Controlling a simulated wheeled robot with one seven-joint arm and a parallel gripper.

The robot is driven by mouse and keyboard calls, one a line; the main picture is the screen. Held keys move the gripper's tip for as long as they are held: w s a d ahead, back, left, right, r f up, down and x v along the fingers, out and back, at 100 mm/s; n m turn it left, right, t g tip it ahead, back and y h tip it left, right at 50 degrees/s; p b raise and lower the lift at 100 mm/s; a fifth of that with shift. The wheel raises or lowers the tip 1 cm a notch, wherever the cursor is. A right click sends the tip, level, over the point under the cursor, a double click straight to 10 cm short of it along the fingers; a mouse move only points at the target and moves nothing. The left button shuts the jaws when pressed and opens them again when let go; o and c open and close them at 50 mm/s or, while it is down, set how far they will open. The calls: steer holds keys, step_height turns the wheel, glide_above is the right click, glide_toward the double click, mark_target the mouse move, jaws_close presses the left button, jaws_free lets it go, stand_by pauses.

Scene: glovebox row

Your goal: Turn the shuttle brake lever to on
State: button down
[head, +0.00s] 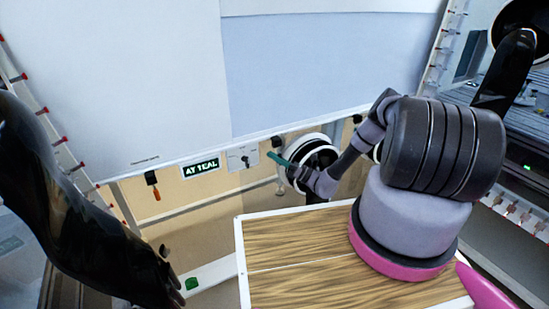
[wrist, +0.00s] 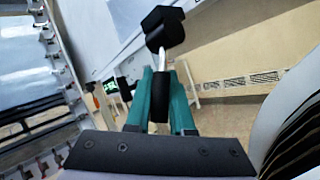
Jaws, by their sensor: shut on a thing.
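The shuttle brake lever shows in the wrist view as a black block (wrist: 163,26) with a pale rod running to a black grip (wrist: 160,97). My gripper (wrist: 161,78) has its teal fingers on either side of that grip and is shut on it. In the head view my gripper (head: 276,159) reaches the wall below the large pale panel. A small black piece of the lever (head: 277,142) shows just above the fingertips there. The grip is largely hidden in the head view, and I cannot read any on or off mark.
A black and orange handle (head: 153,184) hangs farther left. A round white-rimmed port (head: 314,147) is close behind my wrist. A wood-topped surface (head: 290,235) lies below.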

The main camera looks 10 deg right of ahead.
stand_by(0.3)
steer(key=c, duration=0.8)
jaws_free()
steer(key=shift+d, duration=0.1)
steer(key=v, duration=1)
steer(key=shift+s+d+f, duration=0.15)
steer(key=shift+d, duration=0.15)
